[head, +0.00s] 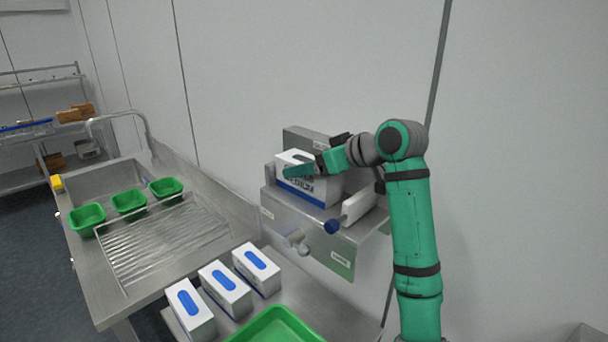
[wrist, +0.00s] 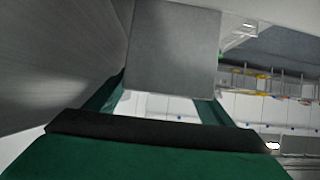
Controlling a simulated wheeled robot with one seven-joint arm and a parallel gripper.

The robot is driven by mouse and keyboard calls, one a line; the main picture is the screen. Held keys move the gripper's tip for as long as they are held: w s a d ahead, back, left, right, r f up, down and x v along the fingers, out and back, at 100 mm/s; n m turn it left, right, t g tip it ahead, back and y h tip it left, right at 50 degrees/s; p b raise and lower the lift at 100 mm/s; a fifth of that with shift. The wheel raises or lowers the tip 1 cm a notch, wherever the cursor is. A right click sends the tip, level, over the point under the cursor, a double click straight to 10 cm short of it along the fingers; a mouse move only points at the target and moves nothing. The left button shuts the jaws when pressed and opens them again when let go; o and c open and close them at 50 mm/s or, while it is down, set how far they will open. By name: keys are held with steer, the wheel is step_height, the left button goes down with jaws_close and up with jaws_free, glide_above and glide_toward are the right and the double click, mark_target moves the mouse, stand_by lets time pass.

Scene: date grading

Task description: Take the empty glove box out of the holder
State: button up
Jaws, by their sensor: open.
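The white glove box (head: 318,187) with dark lettering and a blue lower band sits in the grey metal holder (head: 284,211) on the wall. My gripper (head: 308,165) is open at the upper part of this box. One green finger lies across the box's near side; the other finger is mostly hidden. In the wrist view a plain grey panel (wrist: 172,50) shows between the two green fingers of my gripper (wrist: 160,98); I cannot tell whether it is the box. Whether the fingers touch the box is unclear. The box's opening is not clearly visible.
Three white boxes with blue ovals (head: 190,309) stand on the steel bench below the holder. A green tray (head: 275,326) is beside them. Several green bins (head: 129,202) stand by the sink.

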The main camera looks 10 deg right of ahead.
steer(key=shift+w, duration=0.15)
steer(key=shift+s+d, duration=0.15)
steer(key=shift+s, duration=0.05)
steer(key=c, duration=0.4)
steer(key=shift+s, duration=0.1)
steer(key=c, duration=0.5)
steer(key=shift+a, duration=0.3)
steer(key=shift+c, duration=1.2)
